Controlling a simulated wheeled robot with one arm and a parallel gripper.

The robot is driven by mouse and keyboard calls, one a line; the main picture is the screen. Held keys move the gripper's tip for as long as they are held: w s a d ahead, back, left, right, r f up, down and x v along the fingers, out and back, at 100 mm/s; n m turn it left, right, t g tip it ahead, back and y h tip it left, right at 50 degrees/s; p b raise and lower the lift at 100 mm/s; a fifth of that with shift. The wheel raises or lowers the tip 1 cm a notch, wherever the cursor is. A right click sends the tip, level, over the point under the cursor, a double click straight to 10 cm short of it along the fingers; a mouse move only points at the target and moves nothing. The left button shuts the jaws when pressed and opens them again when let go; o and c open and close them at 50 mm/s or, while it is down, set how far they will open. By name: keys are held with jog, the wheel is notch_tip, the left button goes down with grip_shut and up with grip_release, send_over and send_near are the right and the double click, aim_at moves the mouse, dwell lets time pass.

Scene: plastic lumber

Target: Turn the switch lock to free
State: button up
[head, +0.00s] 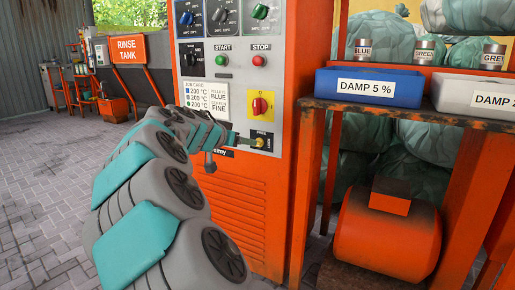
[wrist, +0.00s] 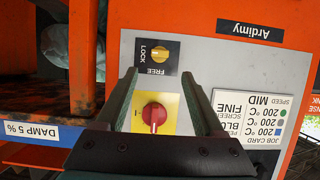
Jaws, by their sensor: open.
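The switch lock is a small yellow knob (head: 260,142) on a dark plate, low on the orange machine's grey panel. It also shows in the wrist view as a yellow knob (wrist: 159,54), upside down, with FREE on one side and LOCK on an adjacent side. Which word the knob points to is too small to tell. My gripper (wrist: 159,73) is open and empty, its fingers spread wider than the knob. The knob shows in the gap beyond the fingertips; contact is not visible. In the head view, my gripper (head: 238,139) is at the panel, just left of the knob.
A red rotary switch on a yellow plate (head: 260,104) sits above the lock and shows between my fingers in the wrist view. Green START (head: 222,60) and red STOP (head: 259,61) buttons are higher. A shelf with a blue bin (head: 369,88) stands to the right.

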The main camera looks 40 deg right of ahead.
jog(key=x, duration=0.8)
jog(key=shift+r, duration=0.15)
grip_shut()
dwell(0.4)
